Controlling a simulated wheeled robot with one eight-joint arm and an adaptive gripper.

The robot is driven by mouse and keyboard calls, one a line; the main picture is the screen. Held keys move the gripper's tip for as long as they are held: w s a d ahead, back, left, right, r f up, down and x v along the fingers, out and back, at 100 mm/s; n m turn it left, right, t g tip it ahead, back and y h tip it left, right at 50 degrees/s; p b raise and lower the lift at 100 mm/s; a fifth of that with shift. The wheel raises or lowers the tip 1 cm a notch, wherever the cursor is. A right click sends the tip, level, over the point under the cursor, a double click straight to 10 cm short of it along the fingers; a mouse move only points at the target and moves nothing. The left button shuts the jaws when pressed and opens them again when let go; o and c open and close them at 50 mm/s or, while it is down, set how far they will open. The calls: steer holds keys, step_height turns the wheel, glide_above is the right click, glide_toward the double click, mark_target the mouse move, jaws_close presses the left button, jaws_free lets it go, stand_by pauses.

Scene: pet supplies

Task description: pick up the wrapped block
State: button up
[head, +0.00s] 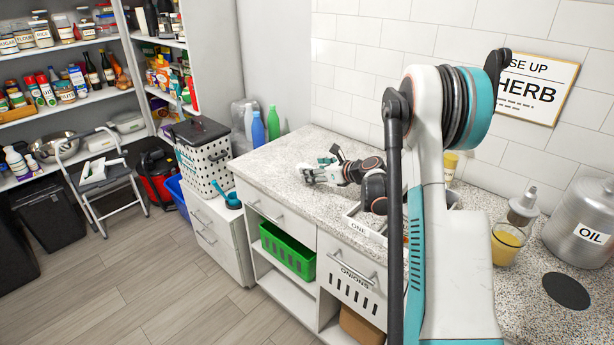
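My gripper (309,175) is low over the speckled counter (270,161), near its far left part, with the fingers pointing left. It is small in the head view, and I cannot tell whether the fingers are open or shut. A small whitish shape (303,168) shows at the fingertips. It may be the wrapped block, but I cannot tell it apart from the fingers. No other thing that I can make out as a wrapped block is in view.
A glass of yellow liquid (507,243), a dispenser (522,207) and an OIL canister (585,223) stand at the right. Blue (258,128) and green (273,123) bottles stand beyond the counter's left end.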

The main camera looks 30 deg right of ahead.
steer(key=b+x, duration=0.1)
steer(key=x, duration=0.3)
steer(key=shift+w+a, duration=0.1)
steer(key=shift+a, duration=0.05)
steer(key=c, duration=1.3)
steer(key=shift+r, duration=0.1)
